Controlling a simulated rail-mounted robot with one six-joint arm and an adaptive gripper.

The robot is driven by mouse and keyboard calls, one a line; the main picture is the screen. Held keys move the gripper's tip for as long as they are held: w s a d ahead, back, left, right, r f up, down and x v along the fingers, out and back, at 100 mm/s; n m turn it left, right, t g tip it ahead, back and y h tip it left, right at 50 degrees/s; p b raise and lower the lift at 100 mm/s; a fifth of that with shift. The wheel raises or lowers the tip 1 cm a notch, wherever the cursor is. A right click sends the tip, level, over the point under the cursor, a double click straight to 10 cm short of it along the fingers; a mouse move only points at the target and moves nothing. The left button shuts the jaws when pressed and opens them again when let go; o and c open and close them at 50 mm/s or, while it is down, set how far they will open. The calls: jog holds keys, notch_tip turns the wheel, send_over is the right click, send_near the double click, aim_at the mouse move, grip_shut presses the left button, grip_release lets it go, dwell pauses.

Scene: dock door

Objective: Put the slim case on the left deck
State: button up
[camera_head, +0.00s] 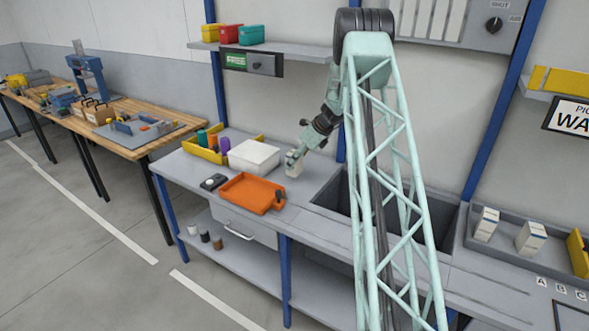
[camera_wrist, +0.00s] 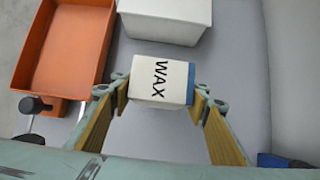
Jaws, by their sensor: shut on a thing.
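My gripper (camera_head: 299,152) is shut on a slim white case (camera_wrist: 158,82) with a blue end and the word WAX. In the wrist view the fingers (camera_wrist: 160,98) press its two sides. The case also shows in the head view (camera_head: 292,166), upright, over the left grey deck (camera_head: 310,186), right of a white bin. I cannot tell whether its bottom touches the deck. The orange tray (camera_head: 238,192) and white bin (camera_head: 254,156) stand on this deck; in the wrist view the orange tray (camera_wrist: 33,84) and white bin (camera_wrist: 166,40) lie beyond the case.
A yellow bin (camera_head: 205,154) with coloured items and a small dark device (camera_head: 213,182) are on the deck's left. A sunken well (camera_head: 335,196) lies right of the case. Two white boxes (camera_head: 486,224) (camera_head: 531,238) stand in a tray far right. Bare deck surrounds the case.

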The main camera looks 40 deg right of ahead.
jog(key=shift+f+b, duration=0.4)
jog(key=shift+f, duration=1.35)
jog(key=shift+f, duration=0.1)
jog(key=o, duration=1)
jog(key=shift+s+d+r, duration=0.1)
jog(key=shift+s+r, duration=0.2)
jog(key=shift+r, duration=0.35)
jog(key=p+v, duration=0.1)
jog(key=v, duration=0.9)
jog(key=shift+s+r, duration=0.25)
jog(key=shift+r, duration=0.05)
